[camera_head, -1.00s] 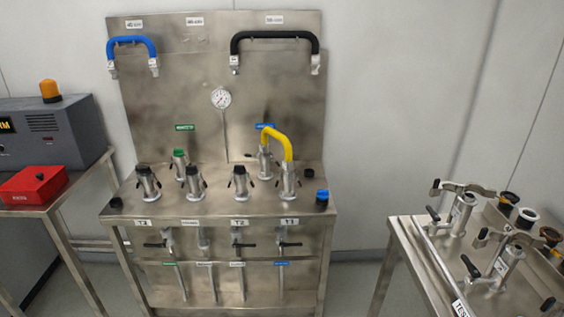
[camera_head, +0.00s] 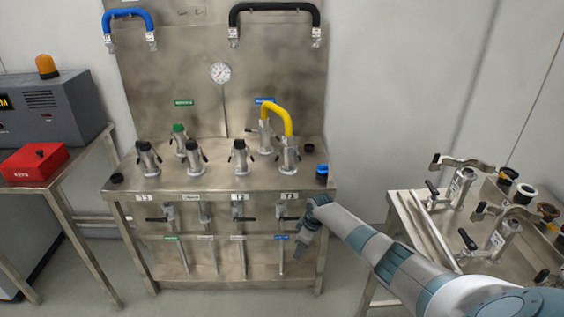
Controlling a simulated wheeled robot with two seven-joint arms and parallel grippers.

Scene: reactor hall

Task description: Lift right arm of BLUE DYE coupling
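The coupling (camera_head: 265,140) under the blue label (camera_head: 265,101) stands upright at the back of the steel bench. I take it to be BLUE DYE, though the label is too small to read. One end of the yellow hose (camera_head: 285,114) is on it. Its small dark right arm (camera_head: 277,156) hangs low at its side, partly crowded by the front coupling (camera_head: 288,157). My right gripper (camera_head: 305,232) is in front of the bench's right front edge, pointing down, below the bench top and apart from the coupling. Its fingers are too small to read. My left gripper is out of view.
Several capped couplings (camera_head: 148,158) stand left on the bench. A blue cap (camera_head: 322,173) sits at its right edge. Valve handles and pipes lie below the front edge. A side table (camera_head: 408,215) with clamps is at right, a red box (camera_head: 34,162) at left.

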